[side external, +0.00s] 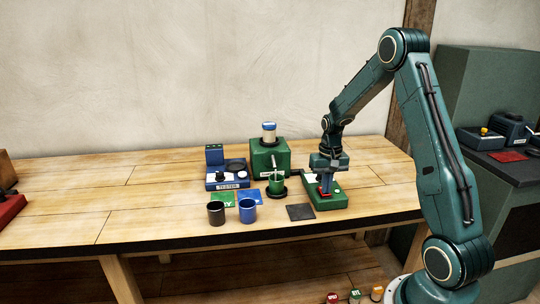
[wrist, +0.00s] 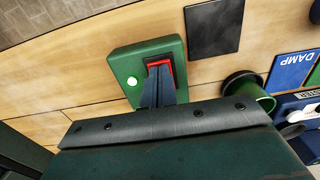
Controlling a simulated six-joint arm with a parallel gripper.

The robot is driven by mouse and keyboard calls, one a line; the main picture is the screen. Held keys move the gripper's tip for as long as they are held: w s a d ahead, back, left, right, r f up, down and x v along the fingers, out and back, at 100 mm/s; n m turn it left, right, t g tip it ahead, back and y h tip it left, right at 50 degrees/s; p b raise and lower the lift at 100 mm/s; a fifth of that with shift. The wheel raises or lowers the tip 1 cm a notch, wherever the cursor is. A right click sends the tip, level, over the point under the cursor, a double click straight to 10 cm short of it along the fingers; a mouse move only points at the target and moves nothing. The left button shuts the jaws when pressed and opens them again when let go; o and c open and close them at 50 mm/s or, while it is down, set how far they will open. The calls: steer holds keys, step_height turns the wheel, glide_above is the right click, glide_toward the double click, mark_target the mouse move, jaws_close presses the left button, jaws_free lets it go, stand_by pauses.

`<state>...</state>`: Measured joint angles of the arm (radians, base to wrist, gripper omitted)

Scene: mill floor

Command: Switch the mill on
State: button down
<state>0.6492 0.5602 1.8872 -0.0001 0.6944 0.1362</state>
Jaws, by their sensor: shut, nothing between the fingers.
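The green switch box (side external: 325,201) stands at the right of the bench. My gripper (side external: 326,190) points down over the box. Its fingers are shut and empty, with the tips at the red rocker (side external: 322,192); they hide part of it, and I cannot tell which way it is tipped. The green mill (side external: 270,160), with a jar on top, stands behind to the left. A green cup (side external: 276,184) is in front of it.
A blue tester (side external: 228,178) stands left of the mill. A black cup (side external: 216,213) and a blue cup (side external: 248,211) stand near the front edge, by green and blue mats. A dark square pad (side external: 300,212) lies left of the switch box.

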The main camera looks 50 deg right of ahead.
steer(key=shift+r, duration=3.45)
steer(key=shift+r, duration=0.15)
steer(key=s+a+r+n+t+h, duration=0.1)
steer(key=s+a+r+n+t, duration=0.3)
steer(key=a+r, duration=1)
steer(key=s+a+n+t+y, duration=0.1)
steer(key=s+a+n, duration=0.4)
steer(key=s+a, duration=0.7)
steer(key=shift+s+a+t, duration=0.3)
steer(key=shift+s+a, duration=0.05)
steer(key=shift+s, duration=0.35)
